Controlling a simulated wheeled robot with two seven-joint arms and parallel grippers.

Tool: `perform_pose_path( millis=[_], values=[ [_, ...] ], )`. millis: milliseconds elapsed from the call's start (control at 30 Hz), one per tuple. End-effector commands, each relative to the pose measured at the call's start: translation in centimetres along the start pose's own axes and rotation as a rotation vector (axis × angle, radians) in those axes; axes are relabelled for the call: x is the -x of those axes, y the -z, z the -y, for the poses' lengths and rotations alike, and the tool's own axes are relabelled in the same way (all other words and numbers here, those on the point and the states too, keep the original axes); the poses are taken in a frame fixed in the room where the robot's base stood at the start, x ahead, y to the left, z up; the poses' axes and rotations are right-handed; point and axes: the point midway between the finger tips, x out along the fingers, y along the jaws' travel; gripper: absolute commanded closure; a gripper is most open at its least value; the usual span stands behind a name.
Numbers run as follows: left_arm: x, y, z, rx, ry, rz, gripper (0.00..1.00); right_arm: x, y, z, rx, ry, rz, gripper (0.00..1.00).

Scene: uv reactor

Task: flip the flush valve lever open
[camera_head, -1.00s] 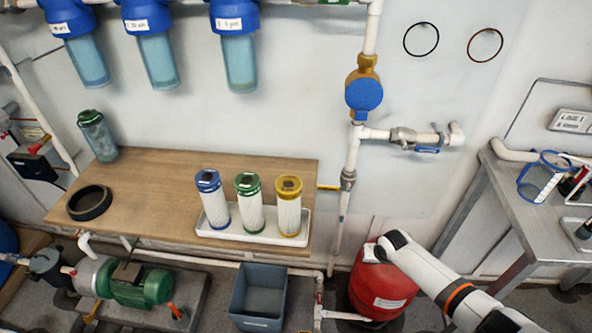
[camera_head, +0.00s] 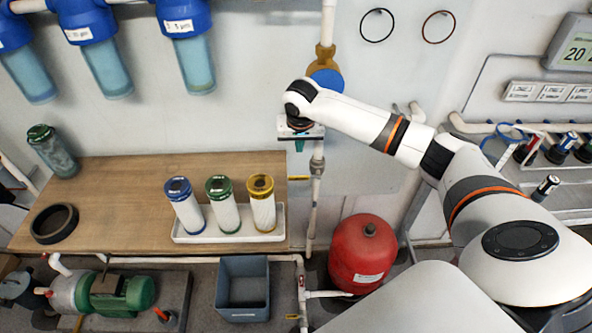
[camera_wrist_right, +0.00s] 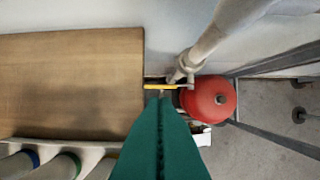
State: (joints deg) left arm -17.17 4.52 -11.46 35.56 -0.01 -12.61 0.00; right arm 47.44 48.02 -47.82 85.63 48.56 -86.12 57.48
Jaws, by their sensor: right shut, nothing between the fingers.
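A yellow lever (camera_head: 299,178) sticks out level to the left of the vertical white pipe (camera_head: 315,190), just past the bench's right edge. In the wrist view the yellow lever (camera_wrist_right: 162,87) lies just beyond my fingertips. My right gripper (camera_head: 299,146) has green fingers pressed together, empty, and hangs above the lever in the head view. Its fingers (camera_wrist_right: 158,101) point at the lever in the wrist view; contact cannot be told. The side-branch valve with a blue lever is hidden behind my right arm. My left gripper is not in view.
A wooden bench (camera_head: 120,190) holds a white tray (camera_head: 225,236) with three capped cartridges. A red tank (camera_head: 362,255) and a grey bin (camera_head: 243,290) stand below. A blue-faced brass meter (camera_head: 326,78) is on the pipe above my gripper.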

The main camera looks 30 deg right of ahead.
Motion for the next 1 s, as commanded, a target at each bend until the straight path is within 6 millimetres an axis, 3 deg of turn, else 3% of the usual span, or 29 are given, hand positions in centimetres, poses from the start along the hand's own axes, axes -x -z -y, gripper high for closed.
perform_pose_path(
  millis=[167, 700, 1000],
  values=[
    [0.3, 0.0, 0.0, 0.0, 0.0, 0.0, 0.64, -1.4, 0.0, 0.0, 0.0, 0.001, -0.003, 1.0],
    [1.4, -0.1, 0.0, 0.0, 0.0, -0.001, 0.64, -11.6, 0.5, 0.0, 0.0, 0.002, -0.002, 1.0],
    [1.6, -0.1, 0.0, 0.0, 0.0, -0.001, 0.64, -13.8, 1.2, 0.0, 0.001, 0.001, 0.0, 1.0]
  ],
)
